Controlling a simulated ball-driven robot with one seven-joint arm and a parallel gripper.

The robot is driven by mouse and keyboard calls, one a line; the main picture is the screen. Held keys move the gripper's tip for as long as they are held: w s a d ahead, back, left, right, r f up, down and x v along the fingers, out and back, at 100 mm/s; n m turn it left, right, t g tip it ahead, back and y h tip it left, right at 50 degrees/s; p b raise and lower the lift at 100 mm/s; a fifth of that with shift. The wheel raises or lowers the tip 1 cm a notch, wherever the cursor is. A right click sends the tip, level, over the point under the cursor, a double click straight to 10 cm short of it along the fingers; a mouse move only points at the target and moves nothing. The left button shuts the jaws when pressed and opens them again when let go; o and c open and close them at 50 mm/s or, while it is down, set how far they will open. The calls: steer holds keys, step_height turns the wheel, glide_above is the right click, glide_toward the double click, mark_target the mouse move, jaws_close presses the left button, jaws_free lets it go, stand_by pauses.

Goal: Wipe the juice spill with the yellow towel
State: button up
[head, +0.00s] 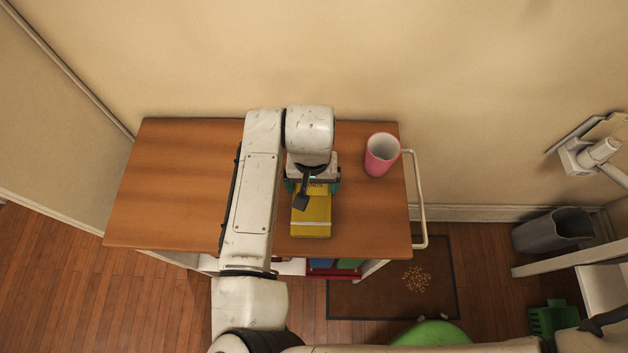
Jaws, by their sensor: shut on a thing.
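The yellow towel (311,222) is a folded rectangle with a pale stripe near its front end. It is at the right-hand part of the wooden cart top (170,185). My gripper (313,186) is above the cart top and shut on the back part of the towel. The gripper and wrist cover that part. I cannot tell from above whether the towel touches the wood. No juice spill shows; my arm and the towel hide part of the cart top.
A pink cup (381,155) stands near the cart's right edge, right of my gripper. A white handle (419,200) sticks out on that side. The cart top's left part is clear. A brown mat (345,300) with crumbs, a grey bin (553,232) and a green object (432,333) are below.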

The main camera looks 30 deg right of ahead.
steer(key=shift+s+d+f+p, duration=0.2)
steer(key=shift+s+d+p, duration=0.15)
steer(key=shift+s+d, duration=0.45)
steer(key=shift+w+d, duration=0.1)
steer(key=shift+w, duration=0.05)
steer(key=shift+r+p, duration=2.8)
steer(key=shift+r, duration=0.25)
